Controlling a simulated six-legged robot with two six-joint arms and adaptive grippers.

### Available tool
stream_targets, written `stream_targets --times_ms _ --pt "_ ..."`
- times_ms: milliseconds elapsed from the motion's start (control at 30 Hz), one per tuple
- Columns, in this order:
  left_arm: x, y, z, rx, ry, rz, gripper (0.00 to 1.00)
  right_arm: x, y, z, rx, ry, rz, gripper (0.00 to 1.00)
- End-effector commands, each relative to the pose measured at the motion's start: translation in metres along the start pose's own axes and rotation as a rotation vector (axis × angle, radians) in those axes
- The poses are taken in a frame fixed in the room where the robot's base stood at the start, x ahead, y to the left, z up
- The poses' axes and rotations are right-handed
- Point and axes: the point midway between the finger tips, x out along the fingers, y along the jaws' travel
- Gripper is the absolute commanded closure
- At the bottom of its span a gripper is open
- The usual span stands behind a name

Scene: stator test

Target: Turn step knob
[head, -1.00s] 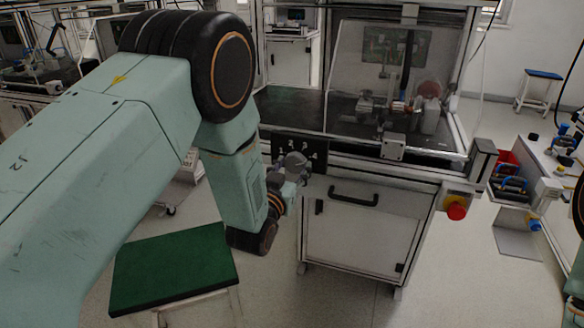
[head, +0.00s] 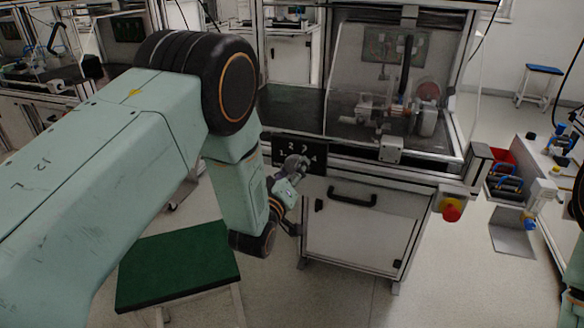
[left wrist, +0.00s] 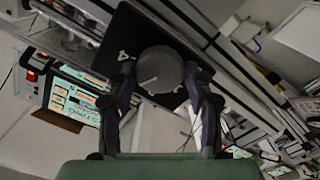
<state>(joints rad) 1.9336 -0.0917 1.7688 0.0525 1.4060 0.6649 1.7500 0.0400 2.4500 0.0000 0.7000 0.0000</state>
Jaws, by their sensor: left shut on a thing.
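The step knob is a round grey knob (left wrist: 162,66) on a black panel, with a light pointer line on its face in the left wrist view. In the head view the black panel (head: 280,147) with white step numbers sits on the front of the test bench, and the knob is mostly hidden by my gripper. My left gripper (head: 298,166) is shut on the knob, one finger on each side of it, as the left wrist view also shows (left wrist: 161,76). Some of the panel's numbers are hidden. My right gripper is not in view.
Right of the panel are a cabinet with a black drawer handle (head: 352,196) and a red emergency button (head: 452,210). A green-topped stool (head: 175,268) stands below my left arm. A side table with tools (head: 550,165) stands at the right.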

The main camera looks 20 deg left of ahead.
Motion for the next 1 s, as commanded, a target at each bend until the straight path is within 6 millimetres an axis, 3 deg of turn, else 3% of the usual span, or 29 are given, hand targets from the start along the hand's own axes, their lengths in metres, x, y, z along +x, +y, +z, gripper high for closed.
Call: stream_targets --times_ms 667,700,1000 --pt "-0.0001 -0.0002 0.0002 -0.067 0.000 0.000 0.80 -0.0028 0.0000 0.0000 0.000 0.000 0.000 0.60" --pt "-0.0001 -0.0002 0.0002 -0.067 0.000 0.000 0.47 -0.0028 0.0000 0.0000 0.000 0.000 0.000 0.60" --pt "-0.0001 -0.0001 0.0002 -0.066 0.000 0.000 0.25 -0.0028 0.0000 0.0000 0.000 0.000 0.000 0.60"
